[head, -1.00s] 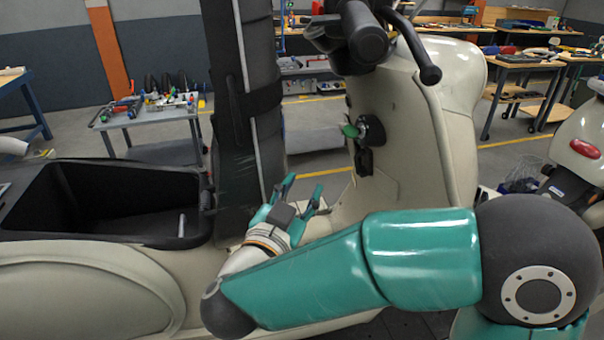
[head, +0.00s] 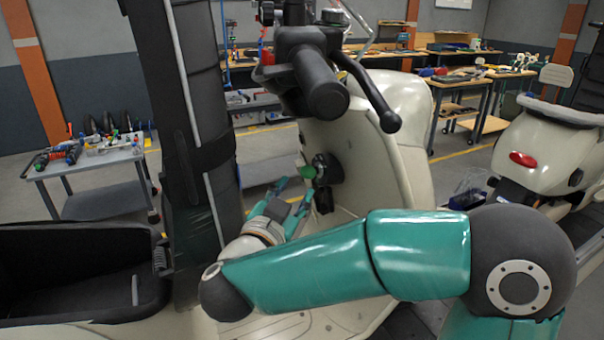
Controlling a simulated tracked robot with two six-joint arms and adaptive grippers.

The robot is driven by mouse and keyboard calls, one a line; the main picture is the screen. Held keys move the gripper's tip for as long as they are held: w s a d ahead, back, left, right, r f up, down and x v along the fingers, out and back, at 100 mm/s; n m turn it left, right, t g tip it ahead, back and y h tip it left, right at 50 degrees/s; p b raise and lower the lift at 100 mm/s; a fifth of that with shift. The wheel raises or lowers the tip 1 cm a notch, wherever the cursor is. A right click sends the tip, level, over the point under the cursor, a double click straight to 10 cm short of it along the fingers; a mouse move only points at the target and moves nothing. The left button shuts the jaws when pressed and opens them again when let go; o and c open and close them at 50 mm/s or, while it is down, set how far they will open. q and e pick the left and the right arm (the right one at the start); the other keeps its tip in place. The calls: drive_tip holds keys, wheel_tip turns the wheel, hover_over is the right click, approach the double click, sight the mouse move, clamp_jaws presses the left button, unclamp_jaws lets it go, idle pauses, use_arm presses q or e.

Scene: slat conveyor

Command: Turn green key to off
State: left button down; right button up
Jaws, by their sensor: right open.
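The green key (head: 308,172) sits in the dark round ignition lock (head: 328,168) on the inner side of the cream scooter's front shield (head: 375,165). My right gripper (head: 297,192) is open, below and slightly left of the key, with its fingers pointing up toward it. The fingers look empty, and a small gap seems to show between them and the key. I cannot tell the depth between them exactly. My left gripper is not in view.
The handlebar grip (head: 322,85) and brake lever (head: 372,98) hang above the lock. A black upright column (head: 190,130) stands left of my gripper. The open seat compartment (head: 75,265) is at lower left. Another scooter (head: 550,140) stands at right.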

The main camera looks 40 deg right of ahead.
sight(305, 175)
drive_tip(key=p+x, duration=0.1)
drive_tip(key=x, duration=0.5)
drive_tip(key=shift+w+d, duration=0.1)
drive_tip(key=shift+d, duration=0.15)
